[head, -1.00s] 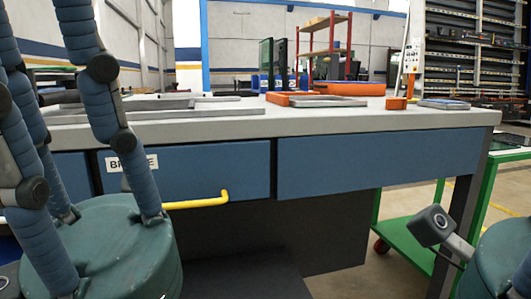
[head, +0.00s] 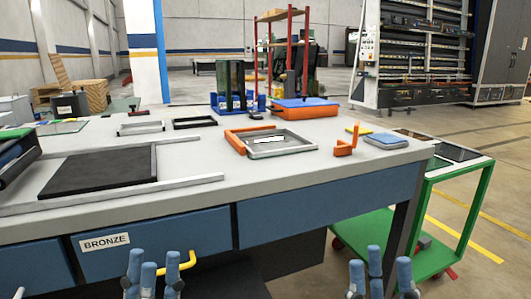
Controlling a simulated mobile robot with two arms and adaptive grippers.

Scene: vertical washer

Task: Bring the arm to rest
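My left gripper (head: 153,268) shows at the bottom of the head view, left of centre. Its blue fingers point up, spread apart, with nothing between them. It is in front of the workbench drawer (head: 205,232) labelled BRONZE and overlaps the yellow drawer handle (head: 188,260) in the picture; I cannot tell whether they touch. My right gripper (head: 381,265) shows at the bottom, right of centre, fingers up, apart and empty. Both palms and most of both arms are out of view.
The grey workbench top (head: 200,170) holds a black panel (head: 98,172), an orange-and-grey frame (head: 281,140), an orange case (head: 304,108) and a blue pad (head: 386,140). A green cart (head: 458,205) stands right of the bench. Floor beyond the cart is open.

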